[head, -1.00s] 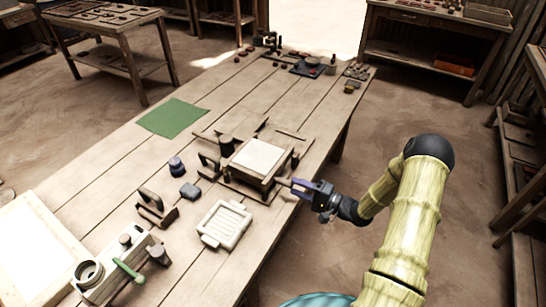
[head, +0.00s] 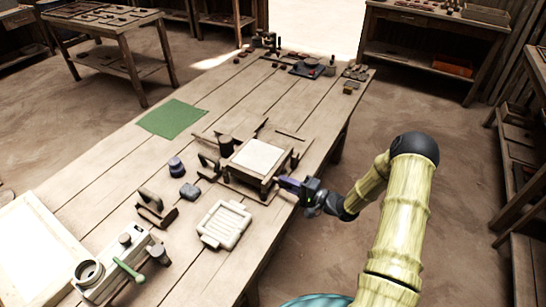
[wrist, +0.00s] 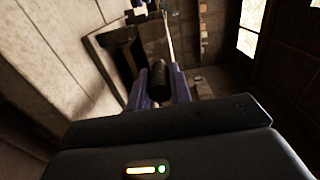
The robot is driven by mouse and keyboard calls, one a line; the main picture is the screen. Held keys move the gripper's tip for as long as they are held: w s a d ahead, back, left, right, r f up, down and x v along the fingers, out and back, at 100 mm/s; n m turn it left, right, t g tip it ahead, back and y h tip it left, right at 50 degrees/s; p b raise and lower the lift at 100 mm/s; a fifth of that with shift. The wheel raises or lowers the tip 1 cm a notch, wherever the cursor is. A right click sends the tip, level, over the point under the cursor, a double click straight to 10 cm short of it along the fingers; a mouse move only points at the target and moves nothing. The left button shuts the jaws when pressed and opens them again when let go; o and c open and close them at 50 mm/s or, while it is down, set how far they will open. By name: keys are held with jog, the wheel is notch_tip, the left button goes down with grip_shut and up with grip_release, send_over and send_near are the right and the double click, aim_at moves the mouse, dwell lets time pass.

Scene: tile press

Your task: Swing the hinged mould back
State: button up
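The hinged mould (head: 268,181) is a wooden frame around a pale slab (head: 257,156), lying flat near the right edge of the long bench in the head view. My gripper (head: 284,184), with purple fingers, is at the mould's near right corner, where a short handle sticks out. In the wrist view my gripper (wrist: 160,88) has its fingers apart, one on each side of a dark rounded handle end (wrist: 159,74). I cannot see clear contact. The mould's wooden side (wrist: 107,62) shows beyond the fingers. The handle is mostly hidden in the head view.
A green cloth (head: 172,118) lies farther back.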

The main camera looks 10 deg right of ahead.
jog(key=r+p, duration=0.1)
jog(key=w+r+p, duration=0.1)
jog(key=r, duration=0.1)
jog(key=d+r+p, duration=0.1)
jog(key=r, duration=0.1)
jog(key=shift+w, duration=0.2)
jog(key=r, duration=0.1)
jog(key=w+d+r+p, duration=0.1)
jog(key=w+r+p, duration=0.1)
jog(key=r, duration=0.1)
jog(key=shift+w+d, duration=0.25)
jog(key=shift+d, duration=0.15)
jog(key=shift+w+p, duration=0.1)
jog(key=shift+p, duration=0.2)
jog(key=w+d+r, duration=0.1)
jog(key=w+d+r+p, duration=0.1)
jog(key=w, duration=0.1)
jog(key=shift+w+d+r, duration=0.1)
jog(key=shift+d+r, duration=0.2)
